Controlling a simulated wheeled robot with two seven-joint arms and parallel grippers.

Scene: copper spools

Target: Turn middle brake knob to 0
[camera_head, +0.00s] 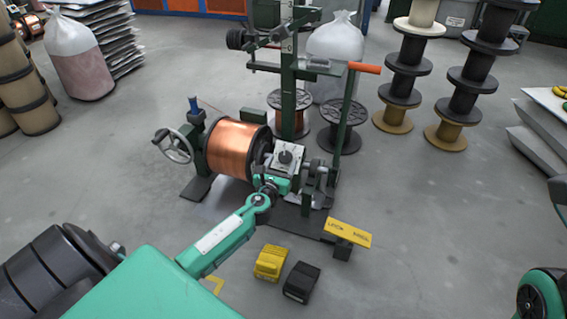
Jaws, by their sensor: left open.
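A black brake knob (285,157) sits on a light grey square plate (290,149) on the winding stand, right of the large copper spool (236,150). Its pointer and scale marks are too small to read. My left arm reaches in from the lower left. My left gripper (284,178) is open just in front of and below the knob plate. Its fingers are small and partly lost against the machine, so I cannot tell whether they touch anything. My right gripper is not in view.
A handwheel (173,146) stands left of the copper spool. An orange-handled lever (363,68) rises behind the knob. A yellow pedal (347,232) and yellow and black blocks (270,262) are in front. Stacked black spools (472,80) stand at the back right. Open floor lies to the right.

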